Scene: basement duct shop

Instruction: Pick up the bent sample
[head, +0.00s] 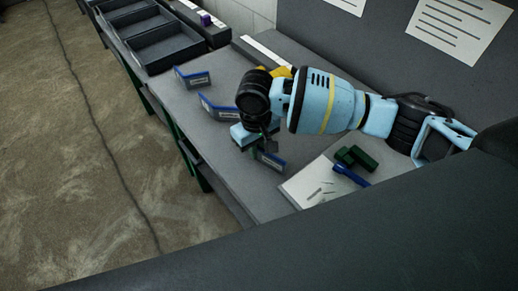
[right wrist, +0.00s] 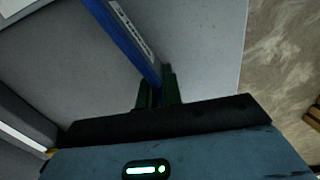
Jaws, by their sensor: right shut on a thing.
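A blue-edged bent sample with a pale label strip (right wrist: 125,38) runs from the top left of the right wrist view down between the two dark green fingers of my right gripper (right wrist: 158,92). The fingers are shut on its edge. In the head view my right gripper (head: 264,146) points down over the bench, with the blue-edged piece (head: 271,160) at its fingertips. The wrist partly hides the gripper there. Two similar blue-edged bent pieces stand on the bench to the left: one at the back (head: 193,78), one nearer (head: 216,107). My left gripper is not in view.
The grey bench (head: 232,173) runs from back left to front right. Dark trays (head: 165,47) stand at the back left. A white sheet (head: 307,186) with small pieces, dark green blocks (head: 357,157) and a blue tool (head: 350,175) lies at right. A grey panel (head: 345,50) stands behind.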

